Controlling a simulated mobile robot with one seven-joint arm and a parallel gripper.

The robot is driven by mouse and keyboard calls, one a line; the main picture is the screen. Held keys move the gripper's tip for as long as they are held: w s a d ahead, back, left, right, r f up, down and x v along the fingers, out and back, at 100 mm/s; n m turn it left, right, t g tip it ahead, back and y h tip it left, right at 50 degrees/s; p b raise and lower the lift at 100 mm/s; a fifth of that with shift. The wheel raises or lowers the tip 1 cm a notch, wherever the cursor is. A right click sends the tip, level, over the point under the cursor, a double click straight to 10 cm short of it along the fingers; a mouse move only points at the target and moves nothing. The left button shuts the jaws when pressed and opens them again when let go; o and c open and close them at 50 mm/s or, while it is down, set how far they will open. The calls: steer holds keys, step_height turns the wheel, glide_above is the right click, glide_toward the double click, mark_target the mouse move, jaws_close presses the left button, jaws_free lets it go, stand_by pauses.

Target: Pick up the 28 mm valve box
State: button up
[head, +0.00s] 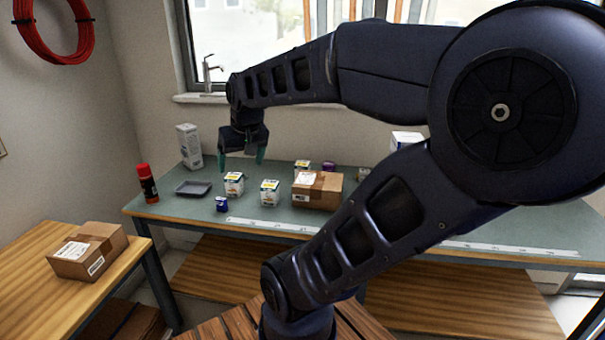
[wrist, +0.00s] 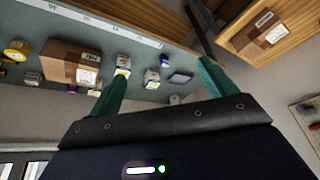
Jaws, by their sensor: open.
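Several small white boxes with yellow and dark labels stand on the green-grey bench (head: 330,233). One box is at the left (head: 234,184), one is to its right and nearer the front edge (head: 270,193), and one is partly hidden behind a brown carton (head: 301,166). Their sizes are too small to read, so I cannot tell which is the 28 mm valve box. My gripper (head: 241,164) is open and empty, with teal fingers pointing down above the left box. In the wrist view, two white boxes (wrist: 123,63) (wrist: 152,78) show beyond and between the fingers.
The brown carton (head: 317,192) stands right of the boxes. A small blue box (head: 221,204), a dark tray (head: 193,188), a red-topped can (head: 148,184) and a tall white box (head: 189,146) are at the left. A white measuring strip (head: 270,225) runs along the front edge.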

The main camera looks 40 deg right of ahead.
steer(key=w+d+m, duration=0.1)
steer(key=w+d, duration=0.3)
steer(key=w, duration=0.3)
steer(key=w+d+m, duration=0.2)
steer(key=w+d, duration=0.2)
steer(key=w, duration=0.3)
steer(key=m+g+h, duration=0.2)
steer(key=m+h, duration=0.1)
steer(key=m, duration=0.3)
glide_toward(302, 163)
steer(key=a+f, duration=0.1)
steer(key=f, duration=0.1)
steer(key=shift+w+d+f+h, duration=0.3)
steer(key=shift+w+d+f, duration=0.05)
steer(key=shift+d+f, duration=0.15)
steer(key=x, duration=0.4)
steer(key=shift+w+f, duration=0.1)
steer(key=shift+f, duration=0.25)
steer(key=shift+s+x, duration=0.15)
steer(key=shift+x, duration=1.15)
steer(key=shift+s+x, duration=0.1)
steer(key=shift+x, duration=1.25)
steer(key=shift+d+r, duration=0.1)
steer(key=shift+d, duration=0.05)
steer(key=c, duration=1.4)
